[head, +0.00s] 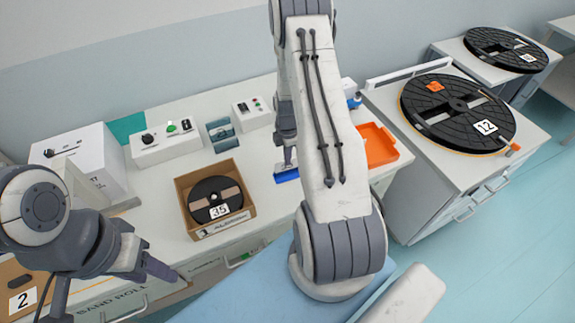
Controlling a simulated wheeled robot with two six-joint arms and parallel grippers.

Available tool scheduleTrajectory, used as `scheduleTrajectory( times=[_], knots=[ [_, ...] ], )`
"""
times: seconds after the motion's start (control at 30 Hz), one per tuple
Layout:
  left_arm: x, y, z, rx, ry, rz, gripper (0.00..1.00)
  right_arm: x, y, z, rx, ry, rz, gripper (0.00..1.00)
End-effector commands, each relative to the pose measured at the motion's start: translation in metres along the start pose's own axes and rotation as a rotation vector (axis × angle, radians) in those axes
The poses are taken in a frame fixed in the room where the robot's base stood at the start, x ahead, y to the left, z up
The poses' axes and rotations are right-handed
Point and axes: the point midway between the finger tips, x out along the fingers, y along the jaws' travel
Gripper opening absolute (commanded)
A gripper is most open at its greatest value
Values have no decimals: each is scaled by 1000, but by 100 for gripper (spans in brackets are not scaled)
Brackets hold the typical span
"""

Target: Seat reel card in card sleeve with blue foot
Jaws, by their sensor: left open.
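My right gripper (288,157) points down over the white worktop, partly hidden behind my own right arm. A small blue piece (286,176) shows directly under it, perhaps the blue foot of the card sleeve. I cannot tell whether the gripper touches or holds anything. Another blue item with a pale top (353,98) stands behind the arm, mostly hidden; I cannot tell what it is. No reel card can be clearly made out. My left gripper (114,297) is open at the lower left, over the front of the bench, with nothing seen between its fingers.
A cardboard box (180,187) holds a black reel (215,199) marked 35. Control boxes (165,145) stand behind it. An orange tray (375,146) lies right of my arm. A large reel (457,110) marked 12 rests on the right cabinet. Bare worktop lies right of the cardboard box.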

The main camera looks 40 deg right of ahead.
Motion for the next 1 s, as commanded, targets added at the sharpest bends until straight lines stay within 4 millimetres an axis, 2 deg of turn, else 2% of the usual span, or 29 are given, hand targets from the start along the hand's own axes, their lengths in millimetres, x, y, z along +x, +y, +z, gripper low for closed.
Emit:
scheduleTrajectory(
  times=[0.03,0.13,0.53,0.57,0.6,0.63,1.0],
  knots=[
    [13,-1,1,-1,0,0,50,16,-1,0,0,0,-2,0],
    [21,-2,1,-1,0,0,50,28,0,0,0,0,0,0],
    [23,-2,1,-1,0,0,50,31,0,0,0,0,1,0],
    [22,-2,1,-1,0,0,50,30,0,0,0,0,1,9],
    [21,-2,1,-1,0,0,50,29,0,0,0,0,1,25],
    [21,-2,1,-1,0,0,50,29,0,0,0,0,1,32],
    [18,-1,1,-1,0,0,50,25,0,0,0,0,1,32]
  ],
)
